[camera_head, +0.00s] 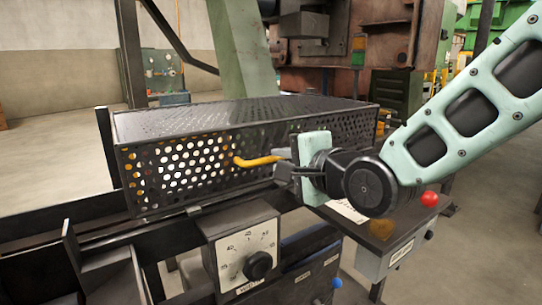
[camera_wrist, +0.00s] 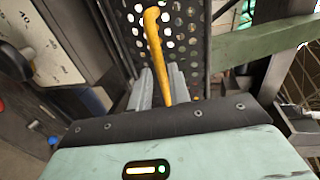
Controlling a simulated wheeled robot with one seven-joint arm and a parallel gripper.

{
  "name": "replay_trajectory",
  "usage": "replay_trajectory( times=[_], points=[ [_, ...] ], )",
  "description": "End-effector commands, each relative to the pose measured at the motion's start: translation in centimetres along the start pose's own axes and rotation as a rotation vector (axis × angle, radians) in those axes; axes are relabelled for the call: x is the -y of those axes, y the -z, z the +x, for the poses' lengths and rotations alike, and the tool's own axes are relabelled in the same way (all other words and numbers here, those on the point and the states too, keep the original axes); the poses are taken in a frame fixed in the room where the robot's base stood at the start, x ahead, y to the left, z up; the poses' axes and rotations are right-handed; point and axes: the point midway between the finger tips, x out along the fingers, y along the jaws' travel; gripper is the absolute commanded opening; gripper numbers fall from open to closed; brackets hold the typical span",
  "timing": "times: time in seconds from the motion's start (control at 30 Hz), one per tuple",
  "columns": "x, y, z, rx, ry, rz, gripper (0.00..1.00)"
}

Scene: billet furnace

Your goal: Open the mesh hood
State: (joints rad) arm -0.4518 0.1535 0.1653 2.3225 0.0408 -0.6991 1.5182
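The mesh hood (camera_head: 210,158) is a black box of perforated metal on the machine's dark frame, and it looks shut. A curved yellow handle (camera_head: 256,160) sticks out from its front side. My gripper (camera_head: 281,164) is at the handle's free end, in front of the hood. In the wrist view the yellow handle (camera_wrist: 153,42) runs between the two grey fingers of my gripper (camera_wrist: 160,85). The fingers are close to the handle on both sides; I cannot tell whether they press on it. The hood's perforated side (camera_wrist: 190,35) shows behind.
A dial box (camera_head: 243,250) with a black knob is below the hood's front. A control box with a red button (camera_head: 430,198) is at the lower right. A green slanted post (camera_head: 241,50) rises behind the hood. A dark upright post (camera_head: 129,55) stands to its left.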

Motion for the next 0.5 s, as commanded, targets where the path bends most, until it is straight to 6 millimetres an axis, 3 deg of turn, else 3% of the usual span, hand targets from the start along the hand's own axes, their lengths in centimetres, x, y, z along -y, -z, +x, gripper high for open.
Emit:
replay_trajectory(
  times=[0.2, 0.5],
  points=[
    [0.0, 0.0, 3.1, 0.001, -0.002, 0.000, 0.19],
    [0.0, 0.0, 4.4, 0.000, -0.001, -0.001, 0.19]
  ],
)
